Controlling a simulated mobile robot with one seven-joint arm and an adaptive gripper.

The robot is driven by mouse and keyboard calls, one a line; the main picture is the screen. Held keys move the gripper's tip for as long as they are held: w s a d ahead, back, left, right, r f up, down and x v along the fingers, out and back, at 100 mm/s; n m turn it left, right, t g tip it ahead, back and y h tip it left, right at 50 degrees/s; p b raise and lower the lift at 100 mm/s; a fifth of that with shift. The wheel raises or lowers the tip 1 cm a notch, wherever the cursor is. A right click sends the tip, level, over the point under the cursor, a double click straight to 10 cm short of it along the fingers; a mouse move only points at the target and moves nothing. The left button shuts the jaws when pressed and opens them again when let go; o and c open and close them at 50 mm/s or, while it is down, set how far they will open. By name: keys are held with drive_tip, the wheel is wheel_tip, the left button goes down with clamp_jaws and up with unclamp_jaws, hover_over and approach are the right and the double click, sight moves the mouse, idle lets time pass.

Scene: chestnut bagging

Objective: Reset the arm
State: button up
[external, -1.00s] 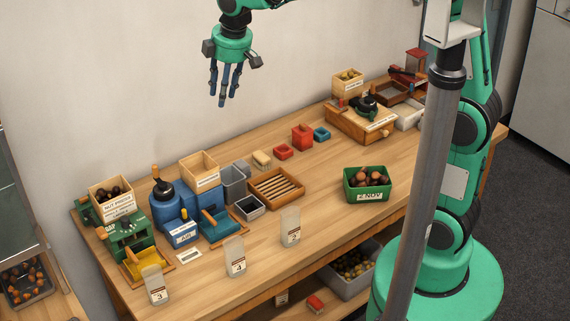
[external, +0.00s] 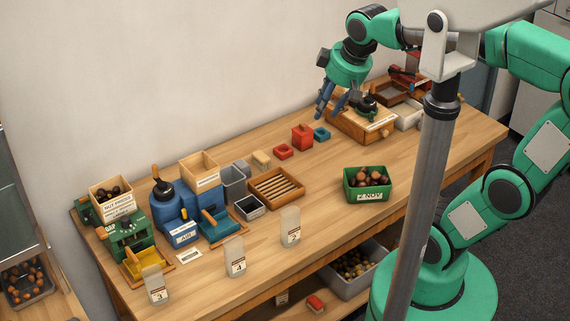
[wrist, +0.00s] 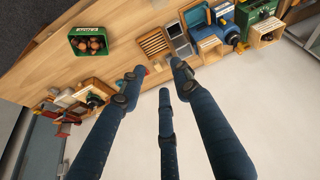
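My arm is raised over the back right of the workbench. My gripper (external: 328,102) hangs tilted in the air at the back, left of the wooden box machine (external: 358,124) in the external view. In the wrist view its blue fingers (wrist: 160,75) stand apart with nothing between them. The gripper touches nothing that I can see. The wooden workbench (external: 330,218) lies below it.
A green crate of chestnuts (external: 367,196) stands on the bench's right half. Clear numbered bags (external: 236,258) stand along the front. Blue (external: 178,208) and green (external: 128,238) machines stand at the left. Red and teal blocks (external: 302,137) sit near the back edge.

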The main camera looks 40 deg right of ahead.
drive_tip(key=s+d+f+m+b, duration=0.2)
drive_tip(key=s+f, duration=0.3)
drive_tip(key=s, duration=0.4)
drive_tip(key=shift+d+m+t+h, duration=0.35)
drive_tip(key=shift+d+m, duration=0.25)
drive_tip(key=shift+d, duration=0.3)
